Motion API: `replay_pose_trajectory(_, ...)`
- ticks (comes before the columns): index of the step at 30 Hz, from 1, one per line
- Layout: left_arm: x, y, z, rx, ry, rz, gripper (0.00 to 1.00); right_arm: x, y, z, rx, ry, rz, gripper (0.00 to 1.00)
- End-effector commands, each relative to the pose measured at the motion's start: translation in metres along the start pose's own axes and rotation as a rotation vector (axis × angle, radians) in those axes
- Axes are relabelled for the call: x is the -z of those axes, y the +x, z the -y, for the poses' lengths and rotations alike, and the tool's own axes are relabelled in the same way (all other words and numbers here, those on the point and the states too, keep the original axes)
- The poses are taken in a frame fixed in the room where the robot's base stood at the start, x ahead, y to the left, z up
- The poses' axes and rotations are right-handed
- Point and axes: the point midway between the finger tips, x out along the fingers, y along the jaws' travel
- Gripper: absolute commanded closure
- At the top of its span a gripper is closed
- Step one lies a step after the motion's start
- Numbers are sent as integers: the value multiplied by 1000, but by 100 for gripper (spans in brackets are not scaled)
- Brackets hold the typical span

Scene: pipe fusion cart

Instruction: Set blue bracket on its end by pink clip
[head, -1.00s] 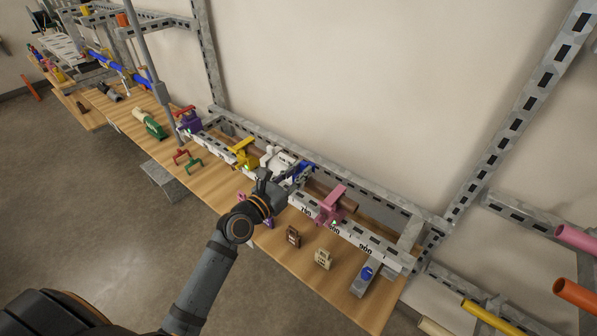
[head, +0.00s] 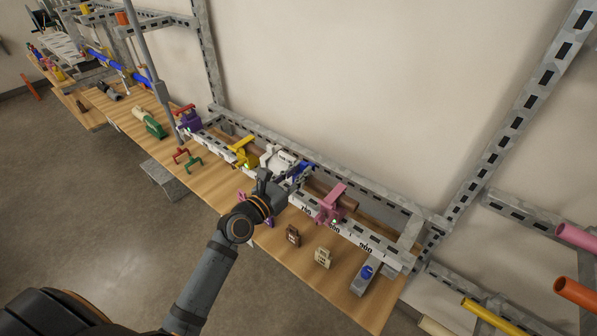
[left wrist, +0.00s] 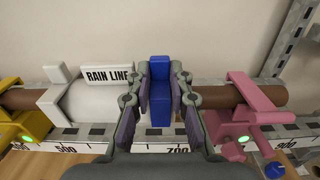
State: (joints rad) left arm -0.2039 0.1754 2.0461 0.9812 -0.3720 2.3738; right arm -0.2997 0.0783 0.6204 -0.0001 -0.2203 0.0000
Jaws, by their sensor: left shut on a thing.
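The blue bracket (head: 303,170) is at the long pipe rail, between the white clamp and the pink clip. In the left wrist view the blue bracket (left wrist: 160,92) stands as a tall block between my fingers. My left gripper (head: 283,181) is shut on it; in the left wrist view the gripper (left wrist: 160,88) has one finger on each side. The pink clip (head: 333,203) is around the brown pipe, to the right and apart from the bracket. It also shows in the left wrist view (left wrist: 252,108). The bracket's lower end is partly hidden. My right gripper is out of view.
A white clamp (left wrist: 95,98) labelled RAIN LINE is left of the bracket, with a yellow clamp (head: 243,153) beyond. A numbered scale (head: 366,246) runs along the rail front. Brown (head: 293,236) and beige (head: 323,258) pieces sit on the wooden bench (head: 340,293).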

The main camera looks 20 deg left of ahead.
Motion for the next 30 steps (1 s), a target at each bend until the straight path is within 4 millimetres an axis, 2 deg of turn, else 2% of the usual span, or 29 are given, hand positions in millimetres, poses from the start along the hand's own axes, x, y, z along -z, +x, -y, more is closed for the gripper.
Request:
replay_pose_trajectory(13,2,0,0,0,-1,0,96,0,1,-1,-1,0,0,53)
replay_pose_trajectory(14,2,0,0,0,-1,0,77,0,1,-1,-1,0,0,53)
replay_pose_trajectory(19,2,0,0,0,0,0,54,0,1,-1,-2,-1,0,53)
replay_pose_trajectory(27,2,0,0,0,0,-1,53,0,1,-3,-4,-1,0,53)
replay_pose_trajectory(30,3,-7,0,0,3,-3,53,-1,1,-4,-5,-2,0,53)
